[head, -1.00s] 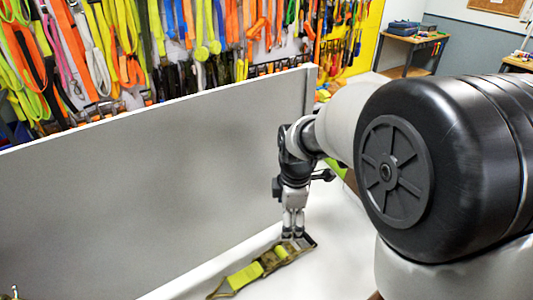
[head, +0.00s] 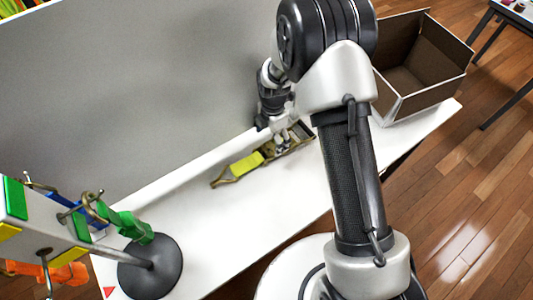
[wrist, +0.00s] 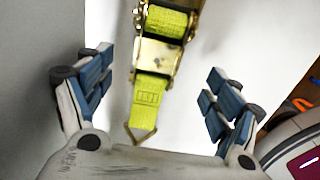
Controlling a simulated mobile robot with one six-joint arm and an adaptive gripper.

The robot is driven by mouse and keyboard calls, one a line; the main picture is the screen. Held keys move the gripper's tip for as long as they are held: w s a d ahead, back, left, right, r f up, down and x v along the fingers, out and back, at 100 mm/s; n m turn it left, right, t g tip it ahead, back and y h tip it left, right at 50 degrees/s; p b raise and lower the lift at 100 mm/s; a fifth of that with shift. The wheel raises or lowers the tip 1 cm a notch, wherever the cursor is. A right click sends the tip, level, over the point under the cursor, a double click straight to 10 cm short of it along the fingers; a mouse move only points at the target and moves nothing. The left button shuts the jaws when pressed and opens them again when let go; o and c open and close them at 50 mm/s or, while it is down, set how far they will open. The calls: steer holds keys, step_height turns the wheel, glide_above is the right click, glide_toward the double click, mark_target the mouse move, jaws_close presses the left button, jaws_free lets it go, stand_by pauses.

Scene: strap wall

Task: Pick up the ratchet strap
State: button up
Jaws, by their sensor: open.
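The ratchet strap (head: 247,163) lies on the white table top near the foot of the grey panel. It has yellow-green webbing, a brassy metal ratchet and a wire hook at its left end. In the wrist view the strap (wrist: 151,88) runs lengthwise between my fingers, with its hook toward the palm. My gripper (head: 281,146) points down over the ratchet end in the head view. In the wrist view my gripper (wrist: 163,72) is open, with blue-padded fingers on both sides of the strap and a gap to each. My gripper partly hides the ratchet in the head view.
The grey panel (head: 130,80) stands along the table's back edge. An open brown box (head: 425,65) sits at the table's right end. The table (head: 215,220) between is clear.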

mark_target(271, 147)
step_height(271, 147, down, 7)
steer(key=shift+w+a+r+b, duration=0.1)
steer(key=shift+a+b, duration=0.05)
steer(key=shift+b, duration=0.75)
steer(key=shift+r, duration=0.1)
steer(key=shift+c, duration=0.5)
jaws_close()
